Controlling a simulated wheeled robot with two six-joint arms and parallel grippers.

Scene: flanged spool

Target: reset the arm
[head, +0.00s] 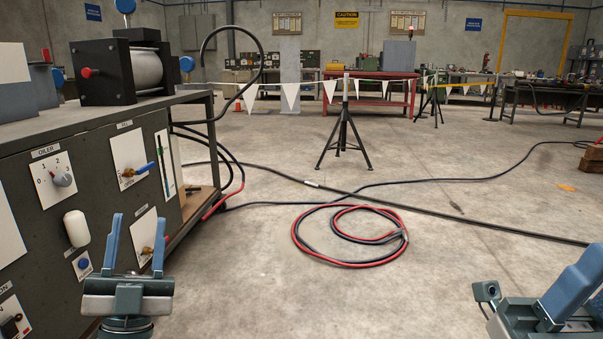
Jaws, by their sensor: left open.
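My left gripper (135,245) is at the lower left of the head view, with its two blue fingers pointing up and spread apart. Nothing is between them. It is in front of the dark grey machine cabinet (92,190), overlapping its lower front in the picture. My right gripper (570,290) is at the lower right corner, partly cut off by the frame edge. One blue finger shows clearly there, and I cannot tell how far its jaws are apart. A white flanged spool (146,69) sits in a black frame on top of the cabinet.
The cabinet front has a rotary knob (63,179), valve levers and buttons. A red and black cable coil (350,236) lies on the concrete floor, with a long cable running right. A black tripod stand (344,133) holds a pennant line. Workbenches line the back. Floor between the grippers is mostly clear.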

